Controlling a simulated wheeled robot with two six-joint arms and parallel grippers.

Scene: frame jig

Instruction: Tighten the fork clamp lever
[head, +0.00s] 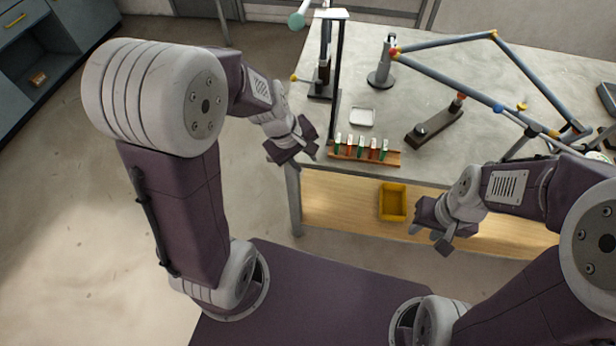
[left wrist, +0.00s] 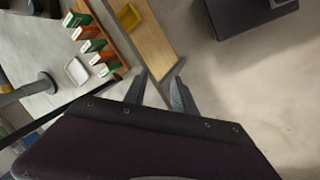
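A blue-grey bicycle frame (head: 450,85) is held above the workbench on stands. A dark elongated base (head: 434,127) with a round black knob and an orange-red tipped part sits under the frame; I cannot tell whether this is the fork clamp or which part is its lever. A grey post stand (head: 381,76) with a red piece at its top meets the frame's left end. My left gripper (head: 303,150) is open and empty, off the bench's left front corner; its spread fingers show in the left wrist view (left wrist: 160,90). My right gripper (head: 430,238) is open and empty before the bench front.
A wooden rack (head: 391,161) of green, white and red pieces lies at the bench's front edge, near a white dish (head: 362,117). A tall black stand (head: 338,70) rises at the left edge. A yellow bin (head: 392,202) sits on the lower shelf.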

